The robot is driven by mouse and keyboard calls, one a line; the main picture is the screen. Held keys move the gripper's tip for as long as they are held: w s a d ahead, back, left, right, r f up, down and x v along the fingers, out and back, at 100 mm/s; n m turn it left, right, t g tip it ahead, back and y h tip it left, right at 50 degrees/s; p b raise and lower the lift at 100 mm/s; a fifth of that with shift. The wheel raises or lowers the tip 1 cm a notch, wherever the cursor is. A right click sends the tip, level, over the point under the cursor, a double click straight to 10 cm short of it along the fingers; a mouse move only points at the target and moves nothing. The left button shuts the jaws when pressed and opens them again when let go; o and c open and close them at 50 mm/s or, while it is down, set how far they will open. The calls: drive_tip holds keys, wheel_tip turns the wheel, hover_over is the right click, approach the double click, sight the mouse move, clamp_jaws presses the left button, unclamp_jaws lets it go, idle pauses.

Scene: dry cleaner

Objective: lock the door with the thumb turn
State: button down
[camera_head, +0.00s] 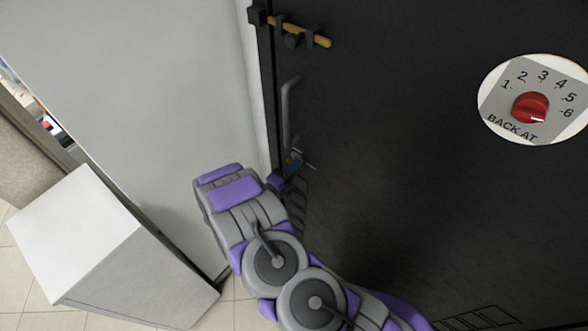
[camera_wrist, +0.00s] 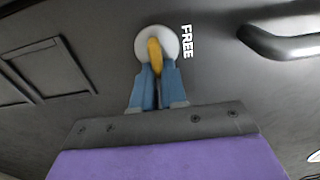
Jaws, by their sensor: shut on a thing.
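The thumb turn is a yellow tab (camera_wrist: 154,54) on a round white plate (camera_wrist: 170,42) on the dark door (camera_head: 400,200). The word FREE is printed beside the plate in the wrist view. My gripper (camera_wrist: 154,72) has its blue fingers closed on the yellow tab. In the head view my gripper (camera_head: 292,163) is at the door's left edge, below the handle, and the thumb turn is hidden there. The grey door handle (camera_head: 287,112) is above it; the handle also shows at the right of the wrist view (camera_wrist: 285,42).
A yellow bolt (camera_head: 300,31) with black brackets is at the door's upper left. A round sign with a red knob (camera_head: 530,107) reads BACK AT. A white wall (camera_head: 150,90) and a white box-shaped cabinet (camera_head: 110,245) stand to the left. Vent slats are low on the door.

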drive_tip(key=shift+a+f, duration=0.1)
drive_tip(key=shift+f, duration=0.05)
drive_tip(key=c, duration=1.2)
unclamp_jaws()
drive_tip(key=shift+w+a, duration=0.15)
